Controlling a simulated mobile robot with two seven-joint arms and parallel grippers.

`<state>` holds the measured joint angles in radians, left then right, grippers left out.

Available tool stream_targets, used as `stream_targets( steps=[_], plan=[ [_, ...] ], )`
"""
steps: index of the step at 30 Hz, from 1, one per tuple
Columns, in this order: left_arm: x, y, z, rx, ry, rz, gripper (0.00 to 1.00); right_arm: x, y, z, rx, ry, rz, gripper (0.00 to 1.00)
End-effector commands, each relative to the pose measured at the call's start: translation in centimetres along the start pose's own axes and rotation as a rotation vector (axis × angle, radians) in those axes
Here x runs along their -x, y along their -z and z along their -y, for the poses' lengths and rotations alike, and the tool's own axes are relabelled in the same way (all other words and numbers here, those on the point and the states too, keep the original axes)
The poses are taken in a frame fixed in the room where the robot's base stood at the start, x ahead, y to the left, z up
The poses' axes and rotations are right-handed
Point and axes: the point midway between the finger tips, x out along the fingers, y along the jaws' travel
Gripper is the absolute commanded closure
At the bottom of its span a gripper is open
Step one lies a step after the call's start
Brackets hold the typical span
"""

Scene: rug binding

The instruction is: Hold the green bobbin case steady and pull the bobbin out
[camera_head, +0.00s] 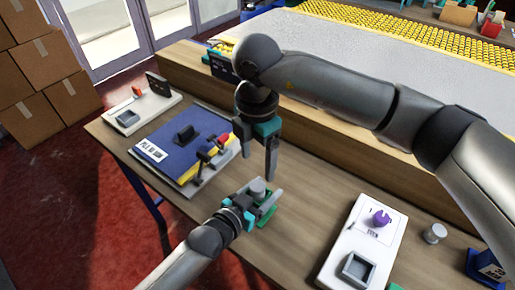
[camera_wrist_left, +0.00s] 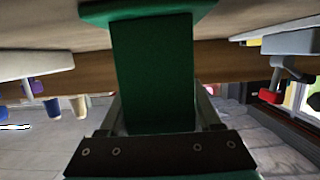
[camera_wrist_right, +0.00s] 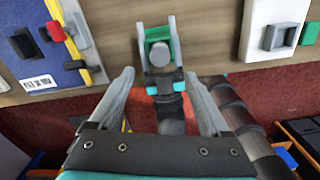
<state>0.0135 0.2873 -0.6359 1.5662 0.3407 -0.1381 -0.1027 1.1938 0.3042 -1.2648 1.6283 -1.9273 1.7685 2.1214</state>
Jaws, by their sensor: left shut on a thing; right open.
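The green bobbin case (camera_head: 268,214) stands on the wooden table, held between the fingers of my left gripper (camera_head: 264,206). The case fills the middle of the left wrist view (camera_wrist_left: 152,75) as a green block between the fingers. The grey round bobbin (camera_head: 257,187) sits at the top of the case; in the right wrist view the bobbin (camera_wrist_right: 160,53) shows between the left fingers, with green case (camera_wrist_right: 153,35) around it. My right gripper (camera_head: 258,166) is open and empty, above and behind the case, pointing down. Its fingertips (camera_wrist_right: 160,76) are apart from the bobbin.
A blue board with levers (camera_head: 185,140) lies to the left, and a white switch panel (camera_head: 140,110) beyond it. A white panel with a purple knob (camera_head: 350,235), a grey cylinder (camera_head: 434,233) and a blue box (camera_head: 488,268) are to the right. A raised wooden ledge (camera_head: 310,140) runs behind.

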Motion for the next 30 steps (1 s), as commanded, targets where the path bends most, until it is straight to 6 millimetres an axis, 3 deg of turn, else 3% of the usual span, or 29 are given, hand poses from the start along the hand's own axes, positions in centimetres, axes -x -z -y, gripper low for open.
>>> stream_targets(
  steps=[6, 13, 18, 27, 30],
  plan=[
    [0.0, -0.1, 0.0, 0.0, 0.0, 0.001, 1.0, -4.5, 0.0, 0.1, -0.002, 0.004, -0.003, 0.19],
    [0.0, -0.1, 0.0, 0.0, 0.0, 0.001, 1.0, -8.0, 0.0, 0.0, -0.002, 0.002, -0.002, 0.19],
    [0.0, -0.1, 0.0, 0.0, 0.0, 0.001, 1.0, -9.2, 0.0, 0.0, -0.002, 0.001, -0.003, 0.19],
    [0.0, -0.1, 0.0, 0.0, 0.0, 0.001, 1.0, -9.4, 0.0, 0.0, -0.002, 0.0, -0.002, 0.19],
    [0.0, -0.1, 0.0, -0.001, 0.0, 0.001, 1.0, -9.4, 0.0, 0.0, -0.002, 0.0, -0.002, 0.28]
  ],
)
